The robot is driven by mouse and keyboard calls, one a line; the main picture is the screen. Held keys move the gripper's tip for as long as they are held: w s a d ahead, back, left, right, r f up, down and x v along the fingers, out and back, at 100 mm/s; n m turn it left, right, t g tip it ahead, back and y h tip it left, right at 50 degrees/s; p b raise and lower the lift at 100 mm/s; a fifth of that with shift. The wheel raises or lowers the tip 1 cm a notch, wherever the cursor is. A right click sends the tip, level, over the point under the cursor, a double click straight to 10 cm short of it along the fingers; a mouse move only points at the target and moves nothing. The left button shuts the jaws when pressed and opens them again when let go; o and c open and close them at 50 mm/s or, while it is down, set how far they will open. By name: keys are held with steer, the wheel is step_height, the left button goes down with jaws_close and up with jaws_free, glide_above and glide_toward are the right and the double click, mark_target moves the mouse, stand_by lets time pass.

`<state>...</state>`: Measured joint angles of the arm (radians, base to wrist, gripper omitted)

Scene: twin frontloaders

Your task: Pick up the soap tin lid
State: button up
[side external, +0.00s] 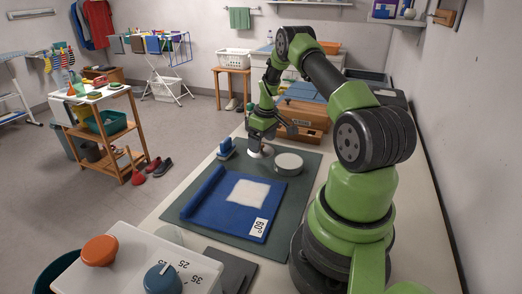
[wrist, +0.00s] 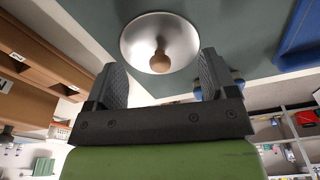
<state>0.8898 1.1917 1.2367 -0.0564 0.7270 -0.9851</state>
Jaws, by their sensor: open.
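The soap tin lid (wrist: 140,38) is a round, shiny silver disc with a small wooden knob, lying on the dark green mat (wrist: 255,35) in the wrist view. In the side external view a pale piece of what looks like the lid (side external: 255,154) shows just below my gripper (side external: 261,137). My gripper is open and empty; in the wrist view its two fingers (wrist: 161,85) stand apart, with the knob ahead of the gap between them. A round pale tin (side external: 289,162) stands just to the right on the mat.
A blue brush-like item (side external: 226,147) stands close to the left of my gripper. A blue folded cloth (side external: 208,204) with a white patch lies in front. A wooden box (side external: 303,122) stands behind.

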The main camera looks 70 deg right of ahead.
steer(key=shift+w+f, duration=0.1)
steer(key=shift+f, duration=0.8)
steer(key=c, duration=1.2)
jaws_close()
steer(key=shift+f, duration=0.1)
